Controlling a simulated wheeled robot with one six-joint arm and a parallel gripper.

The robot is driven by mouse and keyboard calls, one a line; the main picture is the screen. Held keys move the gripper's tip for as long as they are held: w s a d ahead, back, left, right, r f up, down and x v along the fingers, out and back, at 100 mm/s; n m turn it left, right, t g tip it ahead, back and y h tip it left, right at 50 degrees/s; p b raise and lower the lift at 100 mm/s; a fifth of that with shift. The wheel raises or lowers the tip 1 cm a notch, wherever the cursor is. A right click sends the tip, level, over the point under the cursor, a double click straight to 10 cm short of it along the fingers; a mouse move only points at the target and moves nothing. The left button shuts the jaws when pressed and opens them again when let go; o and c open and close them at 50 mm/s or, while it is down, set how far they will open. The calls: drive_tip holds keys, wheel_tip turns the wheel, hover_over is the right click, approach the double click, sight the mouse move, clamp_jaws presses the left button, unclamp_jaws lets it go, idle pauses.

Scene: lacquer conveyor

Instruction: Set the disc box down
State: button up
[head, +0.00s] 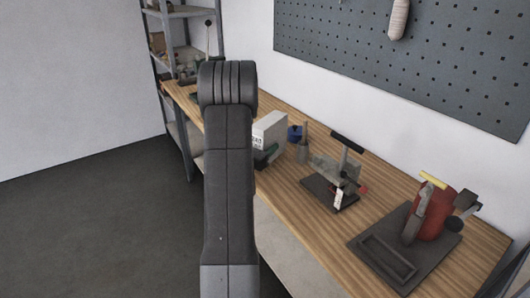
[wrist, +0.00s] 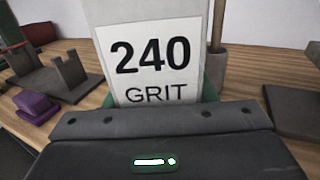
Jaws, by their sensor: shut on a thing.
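The disc box (head: 271,129) is a white, upright box over the wooden workbench, just right of my arm in the head view. In the wrist view the disc box (wrist: 155,22) fills the upper middle, its label reading "240 GRIT". My gripper (head: 266,156) is shut on its lower part. Green finger parts show at both sides of the label in the wrist view. The box's bottom edge is hidden, so I cannot tell whether it touches the bench.
A blue pot (head: 294,133) and a grey cup (head: 302,154) stand close right of the box. A black-handled fixture (head: 335,172) and a red canister (head: 434,218) stand further right. In the wrist view a purple block (wrist: 36,106) lies left. A shelf rack (head: 158,55) stands behind.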

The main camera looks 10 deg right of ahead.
drive_tip(key=shift+f, duration=1.4)
drive_tip(key=shift+f, duration=0.2)
drive_tip(key=o, duration=1.2)
drive_tip(key=shift+r, duration=0.1)
drive_tip(key=shift+r, duration=0.15)
drive_tip(key=b+v, duration=0.2)
drive_tip(key=v, duration=1)
drive_tip(key=shift+c, duration=0.3)
